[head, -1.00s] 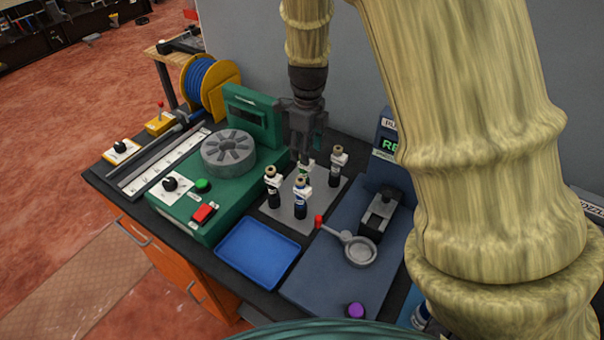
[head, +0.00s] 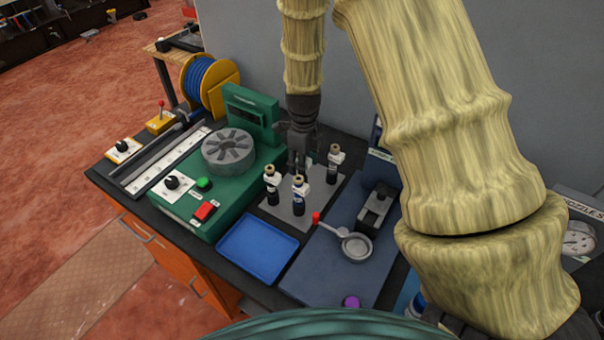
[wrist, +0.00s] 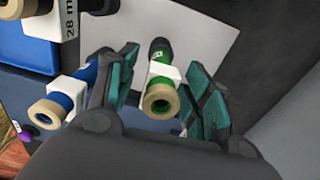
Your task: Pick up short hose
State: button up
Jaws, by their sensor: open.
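Several short upright hose-like pieces with tan tops and white tags stand on a grey plate (head: 270,212). One is blue (head: 300,198), and two are dark, at the left (head: 272,188) and the right (head: 334,165). A green piece (wrist: 161,73) shows in the wrist view; my gripper mostly hides it in the head view. My gripper (head: 299,165) is open and points down, its fingers (wrist: 165,88) on either side of the green piece, with gaps visible. The blue piece (wrist: 66,95) is just outside the left finger. I cannot tell which piece is the short hose.
A green machine with a grey slotted disc (head: 229,150) stands left of the plate. A blue tray (head: 257,248) is in front, and a blue-grey fixture with a red-tipped lever (head: 316,217) is to the right. A blue hose reel (head: 208,82) stands behind left. A wall is close behind.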

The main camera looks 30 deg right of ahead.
jog(key=shift+s, duration=0.1)
jog(key=c, duration=0.6)
grip_shut()
jog(key=shift+r, duration=0.1)
